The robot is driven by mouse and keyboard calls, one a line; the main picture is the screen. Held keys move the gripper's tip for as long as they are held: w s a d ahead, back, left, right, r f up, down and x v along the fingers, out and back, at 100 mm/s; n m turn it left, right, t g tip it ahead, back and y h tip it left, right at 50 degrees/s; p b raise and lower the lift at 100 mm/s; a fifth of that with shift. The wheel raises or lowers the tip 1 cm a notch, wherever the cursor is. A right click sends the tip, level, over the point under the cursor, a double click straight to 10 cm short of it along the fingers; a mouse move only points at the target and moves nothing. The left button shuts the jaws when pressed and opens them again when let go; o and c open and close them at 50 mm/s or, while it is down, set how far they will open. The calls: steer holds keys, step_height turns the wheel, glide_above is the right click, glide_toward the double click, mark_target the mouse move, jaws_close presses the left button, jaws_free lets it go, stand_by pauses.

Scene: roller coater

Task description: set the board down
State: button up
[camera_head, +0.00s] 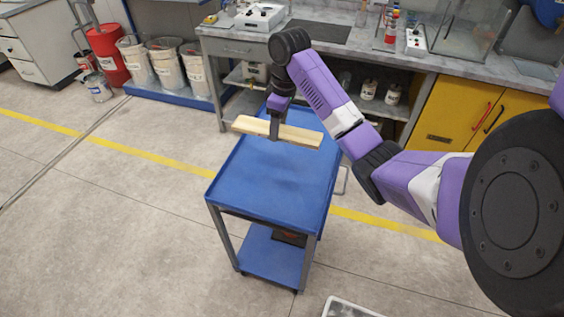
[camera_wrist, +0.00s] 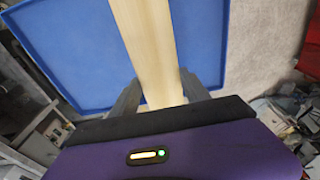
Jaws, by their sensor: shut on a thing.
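A pale wooden board (camera_head: 300,135) is held level over the blue cart's top tray (camera_head: 240,190). My gripper (camera_head: 275,128) grips the board across its width near the middle. In the wrist view the board (camera_wrist: 150,45) runs away from my gripper (camera_wrist: 157,95), with one dark finger on each side of it. The blue tray (camera_wrist: 75,40) shows below the board in that view. The board appears to be above the tray; the exact gap cannot be told. The part of the board under the palm is hidden in the wrist view.
The visible tray top is empty, with a raised rim. A workbench (camera_head: 225,32) stands behind the cart, with a glass tank (camera_head: 462,35) and a yellow cabinet (camera_head: 450,110). Buckets (camera_head: 165,60) and a red drum (camera_head: 108,50) stand at left. The floor left of the cart is clear.

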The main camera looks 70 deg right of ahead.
mark_target(277, 172)
step_height(277, 172, down, 18)
steer(key=shift+p, duration=0.65)
steer(key=shift+f, duration=0.1)
steer(key=o, duration=1.5)
